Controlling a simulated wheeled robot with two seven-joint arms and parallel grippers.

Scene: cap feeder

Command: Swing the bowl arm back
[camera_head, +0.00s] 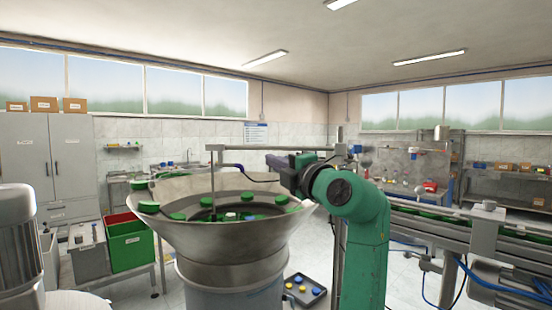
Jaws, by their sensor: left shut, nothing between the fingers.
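The bowl arm (250,147) is a thin grey bar held level above the feeder bowl (235,240). At its left end a thin rod hangs down into the bowl. Green caps (148,207) lie on the bowl's ledge and inside it. My left gripper (291,172) is at the end of a green arm, just below the right part of the bar, above the bowl's right rim. It is shut and empty. Its fingertips are largely hidden, and I cannot tell whether it touches the bar. My right gripper is out of view.
A green and red bin (128,250) stands left of the bowl. A button box (304,290) is low by the bowl's base. A conveyor (440,222) runs off to the right. A grey ribbed cylinder (18,235) is at the left edge.

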